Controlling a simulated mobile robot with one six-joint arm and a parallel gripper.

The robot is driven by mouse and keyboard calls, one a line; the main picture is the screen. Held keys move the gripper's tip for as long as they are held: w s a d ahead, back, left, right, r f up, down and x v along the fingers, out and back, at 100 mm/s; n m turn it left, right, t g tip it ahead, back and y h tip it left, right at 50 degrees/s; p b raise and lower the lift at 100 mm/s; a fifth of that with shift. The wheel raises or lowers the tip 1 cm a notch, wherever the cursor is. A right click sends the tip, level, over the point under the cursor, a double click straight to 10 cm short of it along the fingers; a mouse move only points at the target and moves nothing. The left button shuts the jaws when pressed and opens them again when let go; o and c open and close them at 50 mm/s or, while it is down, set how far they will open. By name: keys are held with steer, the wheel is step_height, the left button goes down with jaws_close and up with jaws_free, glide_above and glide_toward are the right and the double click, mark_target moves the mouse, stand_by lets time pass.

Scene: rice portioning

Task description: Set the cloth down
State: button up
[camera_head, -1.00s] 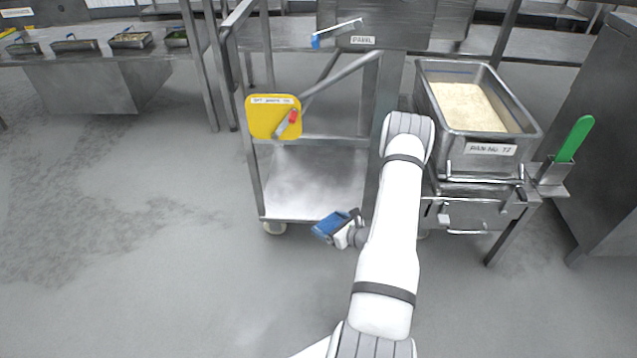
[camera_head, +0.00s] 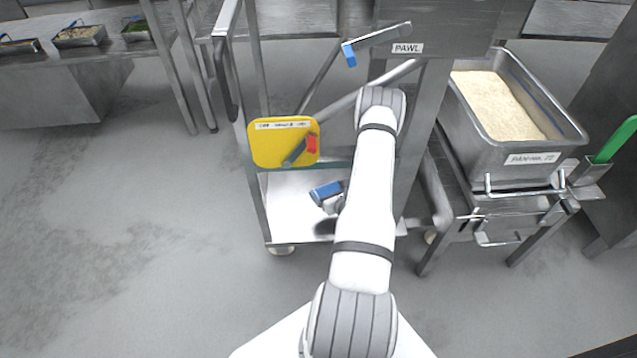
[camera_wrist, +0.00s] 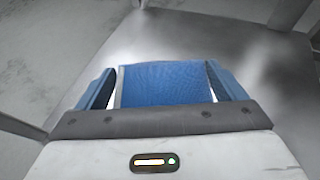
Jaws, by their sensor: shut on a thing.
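A blue cloth (camera_wrist: 165,84) is between the two blue-tipped fingers of my gripper (camera_wrist: 160,88), which is shut on it. In the head view the blue at the end of my gripper (camera_head: 327,192) shows over the cart's lower shelf (camera_head: 285,215). The wrist view shows the grey metal shelf surface (camera_wrist: 215,40) beyond the cloth. I cannot tell whether the cloth touches the shelf. My arm hides part of the shelf's right side.
A yellow panel (camera_head: 270,155) with a red-tipped lever hangs on the cart's front. A blue-ended lever (camera_head: 349,55) marked PAWL is above. A pan of rice (camera_head: 520,140) stands at the right, with a green-handled tool (camera_head: 616,140). The floor at left is clear.

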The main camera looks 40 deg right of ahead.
steer(key=shift+w+f, duration=0.1)
steer(key=shift+w, duration=0.3)
steer(key=shift+w+a+f+b, duration=0.1)
steer(key=shift+b, duration=0.75)
steer(key=shift+f+b, duration=0.1)
steer(key=shift+b, duration=0.65)
steer(key=shift+s+b, duration=0.3)
steer(key=shift+b, duration=0.7)
steer(key=shift+s+b, duration=0.1)
steer(key=shift+b, duration=0.2)
step_height(320, 180, down, 10)
steer(key=b, duration=0.5)
steer(key=shift+s+r, duration=0.15)
steer(key=shift+r, duration=0.25)
